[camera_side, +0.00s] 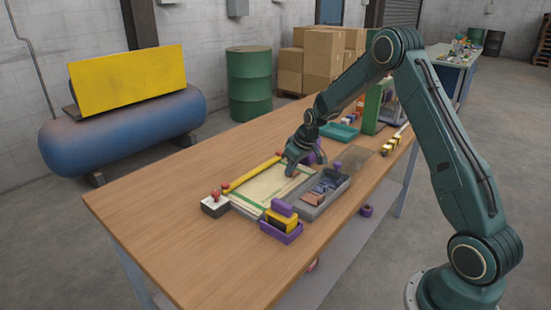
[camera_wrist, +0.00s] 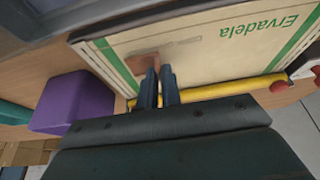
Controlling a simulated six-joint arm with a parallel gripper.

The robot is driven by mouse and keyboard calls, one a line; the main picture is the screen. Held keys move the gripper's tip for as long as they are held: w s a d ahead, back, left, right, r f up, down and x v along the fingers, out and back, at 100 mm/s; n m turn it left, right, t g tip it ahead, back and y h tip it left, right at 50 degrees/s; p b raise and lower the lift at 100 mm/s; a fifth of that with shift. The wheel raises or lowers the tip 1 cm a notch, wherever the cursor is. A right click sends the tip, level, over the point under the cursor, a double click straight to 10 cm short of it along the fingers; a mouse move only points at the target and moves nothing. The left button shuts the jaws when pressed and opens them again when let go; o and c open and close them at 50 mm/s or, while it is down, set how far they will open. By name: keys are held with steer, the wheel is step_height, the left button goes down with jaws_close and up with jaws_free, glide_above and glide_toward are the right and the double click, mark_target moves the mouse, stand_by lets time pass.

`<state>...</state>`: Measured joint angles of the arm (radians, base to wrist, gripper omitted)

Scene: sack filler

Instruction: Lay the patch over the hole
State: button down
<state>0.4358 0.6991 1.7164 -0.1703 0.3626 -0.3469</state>
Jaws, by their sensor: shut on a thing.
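The pale sack (camera_side: 262,188) with green stripes lies flat on the table; in the wrist view its panel (camera_wrist: 215,45) shows the upside-down word "Ervadela". My gripper (camera_side: 293,170) is low over the sack's far end in the side view. In the wrist view its two dark fingers (camera_wrist: 158,86) are close together, shut on a small brown patch (camera_wrist: 142,62), which shows just beyond the fingertips, over the sack. I cannot tell whether the patch touches the sack. The hole cannot be made out; the patch and fingers hide part of the sack.
A yellow bar (camera_side: 252,172) runs along the sack's edge. A grey compartment tray (camera_side: 322,205) stands on its right. A purple bin (camera_side: 283,233) and a white box with a red knob (camera_side: 215,206) are in front. A purple block (camera_wrist: 72,102) stands close to my gripper. The table's near left is clear.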

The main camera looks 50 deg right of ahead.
steer(key=c, duration=1.5)
jaws_free()
steer(key=shift+r, duration=0.1)
steer(key=v, duration=1.3)
steer(key=shift+s+r, duration=0.2)
steer(key=shift+r, duration=0.05)
steer(key=shift+a+r, duration=0.1)
